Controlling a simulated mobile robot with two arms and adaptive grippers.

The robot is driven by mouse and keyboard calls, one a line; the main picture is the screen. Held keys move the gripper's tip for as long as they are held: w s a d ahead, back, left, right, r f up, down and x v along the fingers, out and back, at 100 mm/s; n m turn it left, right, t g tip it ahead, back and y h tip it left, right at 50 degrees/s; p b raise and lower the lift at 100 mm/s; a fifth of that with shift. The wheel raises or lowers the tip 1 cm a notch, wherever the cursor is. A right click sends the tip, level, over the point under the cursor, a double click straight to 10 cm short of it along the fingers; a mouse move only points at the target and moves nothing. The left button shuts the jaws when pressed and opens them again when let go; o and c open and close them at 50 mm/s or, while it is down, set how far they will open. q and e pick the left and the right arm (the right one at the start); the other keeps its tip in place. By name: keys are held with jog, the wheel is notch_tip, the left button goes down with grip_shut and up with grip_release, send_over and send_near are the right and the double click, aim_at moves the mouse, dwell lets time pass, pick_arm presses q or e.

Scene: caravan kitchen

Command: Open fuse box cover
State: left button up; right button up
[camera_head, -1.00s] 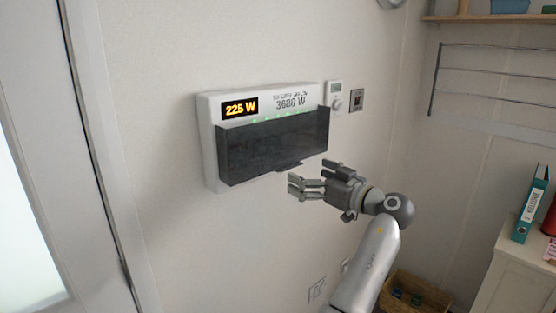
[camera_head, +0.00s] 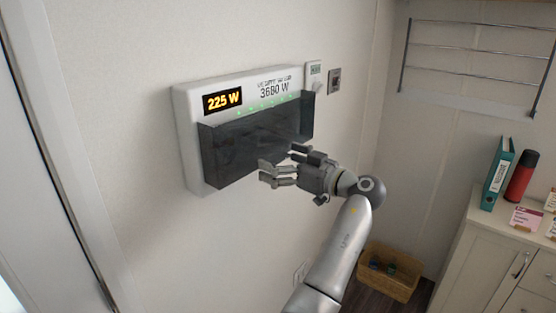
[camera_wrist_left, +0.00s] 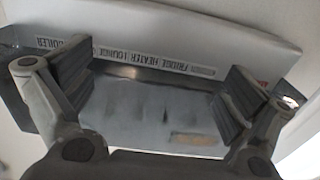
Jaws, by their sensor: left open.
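The white fuse box (camera_head: 183,125) is mounted on the wall in the head view, with an orange "225 W" display and "3680 W" print. Its dark see-through cover (camera_head: 235,150) lies across the lower front and stands out from the box. My left gripper (camera_head: 280,163) is open at the cover's lower right edge; I cannot tell whether it touches. In the left wrist view the cover (camera_wrist_left: 150,110) fills the space between the spread fingers, with a printed label strip (camera_wrist_left: 130,55) above. The cover's lower right part is hidden behind the gripper. My right gripper is not in view.
A small thermostat (camera_head: 314,74) and a switch (camera_head: 334,82) are on the wall right of the box. A wire rack (camera_head: 475,52), a cabinet (camera_head: 490,235) with a teal binder (camera_head: 497,175), and a floor basket (camera_head: 388,282) are at right.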

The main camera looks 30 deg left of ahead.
pick_arm(q)
jog(key=c, duration=0.5)
jog(key=shift+s+d+r, duration=0.15)
jog(key=shift+d+r, duration=0.15)
jog(key=c, duration=1.2)
jog(key=shift+r, duration=0.1)
grip_shut()
jog(key=shift+a, duration=0.15)
